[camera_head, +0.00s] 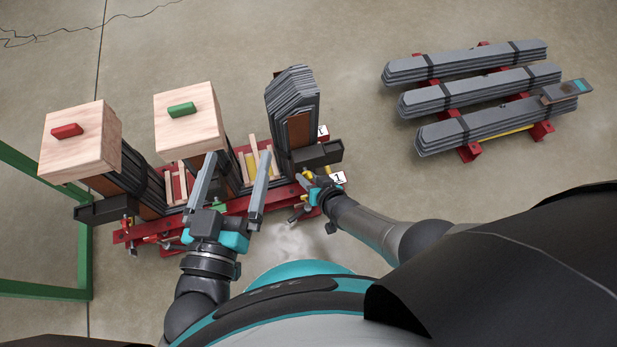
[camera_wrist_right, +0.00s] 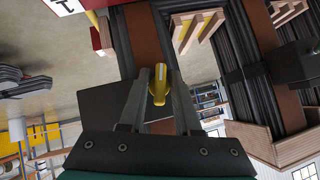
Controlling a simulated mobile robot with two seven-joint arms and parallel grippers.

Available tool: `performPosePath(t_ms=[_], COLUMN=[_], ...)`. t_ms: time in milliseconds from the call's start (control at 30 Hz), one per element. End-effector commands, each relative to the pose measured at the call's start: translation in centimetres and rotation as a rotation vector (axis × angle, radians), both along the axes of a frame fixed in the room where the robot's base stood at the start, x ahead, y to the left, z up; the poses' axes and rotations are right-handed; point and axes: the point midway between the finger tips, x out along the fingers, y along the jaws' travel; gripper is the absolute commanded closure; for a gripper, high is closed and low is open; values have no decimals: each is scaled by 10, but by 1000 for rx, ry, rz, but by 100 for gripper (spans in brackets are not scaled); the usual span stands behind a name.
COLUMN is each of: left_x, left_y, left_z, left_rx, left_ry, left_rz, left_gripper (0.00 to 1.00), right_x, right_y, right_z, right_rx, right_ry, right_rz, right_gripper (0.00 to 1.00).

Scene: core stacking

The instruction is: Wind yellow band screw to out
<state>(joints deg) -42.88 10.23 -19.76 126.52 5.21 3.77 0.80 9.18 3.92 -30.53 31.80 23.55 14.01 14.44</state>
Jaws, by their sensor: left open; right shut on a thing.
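The yellow band screw (camera_wrist_right: 158,90) sits between the two fingers of my right gripper in the right wrist view, its rounded end toward the camera. My right gripper (camera_head: 311,184) is shut on it at the right end of the red stacking frame (camera_head: 238,204), below the black clamp block (camera_head: 318,154). In the head view the gripper's tips are small and the screw is hard to make out there. My left gripper (camera_head: 238,162) is open and empty, its long fingers spread wide over the middle of the red frame.
Wooden blocks with a red (camera_head: 67,130) and a green (camera_head: 181,110) handle top two core stacks on the left. A third stack (camera_head: 292,95) of grey sheets stands uncovered. More grey sheet piles (camera_head: 480,95) lie on red supports at right. A green frame (camera_head: 83,250) borders the left.

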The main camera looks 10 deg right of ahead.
Motion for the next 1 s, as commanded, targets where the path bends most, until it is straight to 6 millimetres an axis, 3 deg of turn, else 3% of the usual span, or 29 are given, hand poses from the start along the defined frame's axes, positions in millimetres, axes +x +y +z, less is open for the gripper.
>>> performPosePath(t_ms=[633,1000], left_x=[1,1], left_y=[0,0], left_z=[11,11], left_rx=[1,1], left_ry=[-1,-1], left_rz=[1,1], left_gripper=[0,0], right_x=[0,0], right_y=[-1,-1], right_z=[0,0], right_rx=[-319,-359], right_ry=[-10,-11], right_rz=[-6,-2], right_gripper=[100,100])
